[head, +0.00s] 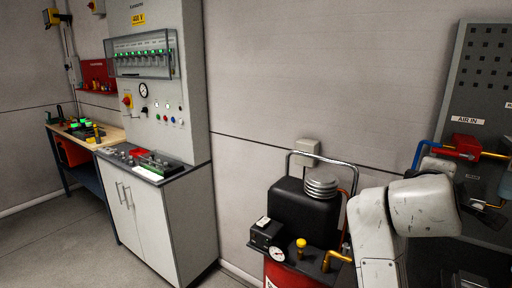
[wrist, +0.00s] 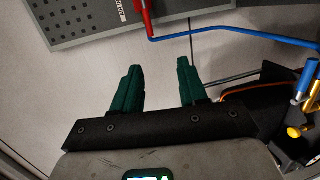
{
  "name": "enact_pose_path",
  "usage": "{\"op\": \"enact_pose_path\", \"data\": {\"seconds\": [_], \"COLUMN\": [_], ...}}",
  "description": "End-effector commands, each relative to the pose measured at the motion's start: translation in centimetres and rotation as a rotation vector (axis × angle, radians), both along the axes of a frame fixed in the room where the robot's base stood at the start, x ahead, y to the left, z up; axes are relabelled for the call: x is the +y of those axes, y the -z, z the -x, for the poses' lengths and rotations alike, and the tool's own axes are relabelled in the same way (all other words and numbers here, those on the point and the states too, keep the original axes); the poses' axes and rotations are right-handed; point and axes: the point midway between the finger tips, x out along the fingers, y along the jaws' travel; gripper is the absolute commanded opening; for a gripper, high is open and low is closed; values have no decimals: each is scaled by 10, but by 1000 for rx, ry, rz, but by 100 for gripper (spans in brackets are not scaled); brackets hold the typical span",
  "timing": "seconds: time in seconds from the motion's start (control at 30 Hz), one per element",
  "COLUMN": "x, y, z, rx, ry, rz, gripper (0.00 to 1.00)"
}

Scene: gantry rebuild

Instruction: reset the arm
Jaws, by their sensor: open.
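My white arm (head: 420,208) reaches up at the lower right of the head view, in front of the perforated grey panel (head: 478,75). My gripper cannot be made out clearly there. In the wrist view my gripper (wrist: 158,64) has two green fingers set well apart, open, with nothing between them. Beyond the fingertips are a pale surface, a red part (wrist: 143,15) and a blue pipe (wrist: 220,29). The fingers touch nothing that I can see.
A control cabinet (head: 155,110) and a workbench (head: 110,136) with tools stand further left. Red and blue pipework (head: 466,146) is close to my arm at the right. Floor at the lower left is clear.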

Motion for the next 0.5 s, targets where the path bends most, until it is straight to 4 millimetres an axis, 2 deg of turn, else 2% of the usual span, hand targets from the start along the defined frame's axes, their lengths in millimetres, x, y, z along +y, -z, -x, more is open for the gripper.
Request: {"op": "enact_pose_path", "data": {"seconds": [0.37,0.5], "x": [1,2], "y": [62,99], "z": [13,24], "rx": [28,48], "ry": [-5,0], "rz": [-142,-229], "gripper": [43,43]}}
